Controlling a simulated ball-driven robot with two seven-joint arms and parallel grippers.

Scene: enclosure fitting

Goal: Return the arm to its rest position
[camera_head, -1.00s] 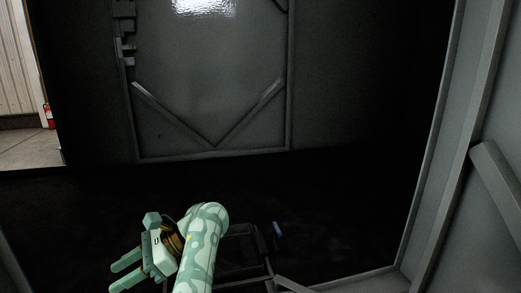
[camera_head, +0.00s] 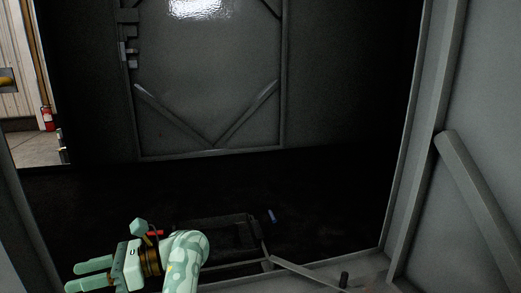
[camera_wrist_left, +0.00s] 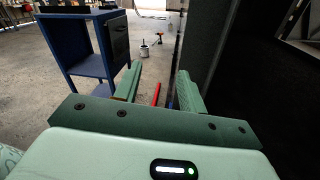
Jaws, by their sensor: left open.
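My left gripper (camera_head: 74,276) is at the lower left of the head view, its two fingers pointing left and spread apart. My mottled green left arm bends down behind it to the bottom edge. In the left wrist view the gripper (camera_wrist_left: 158,80) shows open, with nothing held between its fingers. A red strip (camera_wrist_left: 156,93) shows beyond the gap, apart from the fingers as far as I can tell. My right gripper does not show.
A grey metal door (camera_head: 208,90) stands ahead. A grey frame with a brace (camera_head: 480,190) stands at right. A dark tray-like thing (camera_head: 220,222) and a small blue item (camera_head: 272,215) lie low in the middle. A blue cabinet (camera_wrist_left: 90,65) shows in the wrist view.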

